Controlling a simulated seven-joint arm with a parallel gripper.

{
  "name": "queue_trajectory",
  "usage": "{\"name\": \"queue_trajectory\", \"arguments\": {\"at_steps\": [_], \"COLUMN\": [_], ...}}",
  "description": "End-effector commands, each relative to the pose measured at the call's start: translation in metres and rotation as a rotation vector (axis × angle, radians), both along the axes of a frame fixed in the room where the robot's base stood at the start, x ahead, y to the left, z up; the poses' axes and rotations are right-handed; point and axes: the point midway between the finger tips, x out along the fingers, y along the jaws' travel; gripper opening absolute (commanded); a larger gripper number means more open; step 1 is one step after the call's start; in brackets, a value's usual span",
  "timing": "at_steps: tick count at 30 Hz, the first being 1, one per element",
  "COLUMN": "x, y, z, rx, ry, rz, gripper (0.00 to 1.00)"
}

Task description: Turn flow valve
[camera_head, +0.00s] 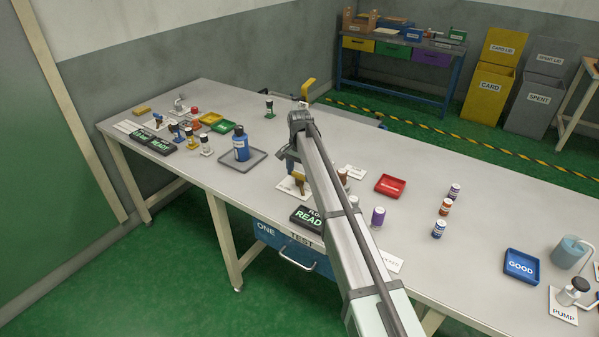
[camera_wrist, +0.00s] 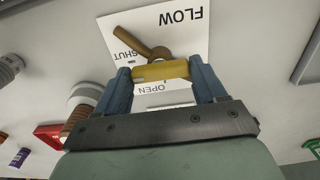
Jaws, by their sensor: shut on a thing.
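The flow valve is on a white plate (camera_wrist: 184,38) marked FLOW, SHUT and OPEN. In the wrist view my gripper (camera_wrist: 160,73) has its two blue fingers closed on either side of the valve's yellow handle (camera_wrist: 161,71). A brown bar (camera_wrist: 134,42) runs from the hub behind the handle toward the upper left, near the SHUT word. In the head view the golden valve (camera_head: 299,182) shows just left of my arm, which partly hides the plate (camera_head: 286,187). My gripper is mostly hidden there.
A black READY display (camera_head: 308,219) stands at the table's front edge near the valve. A red tray (camera_head: 390,185) and several small capped bottles are to the right. A blue bottle (camera_head: 241,144) stands on a grey tray (camera_head: 258,158) to the left.

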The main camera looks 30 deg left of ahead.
Motion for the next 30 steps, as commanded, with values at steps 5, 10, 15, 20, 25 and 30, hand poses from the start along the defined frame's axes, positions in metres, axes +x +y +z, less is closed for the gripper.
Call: {"name": "queue_trajectory", "arguments": {"at_steps": [5,10,15,20,25,30], "x": [0.0,0.0001,0.0003,0.0006,0.0008,0.0009], "y": [0.0002,0.0003,0.0003,0.0003,0.0004,0.0004], "z": [0.0002,0.0002,0.0002,0.0002,0.0003,0.0003], "rx": [0.0,0.001,0.0,0.0,-0.001,0.0], "ry": [0.0,0.0,0.001,0.002,0.002,0.002], "rz": [0.0,0.014,0.07,0.174,0.325,0.487], "gripper": [0.4,0.4,0.4,0.4,0.4,0.4]}}
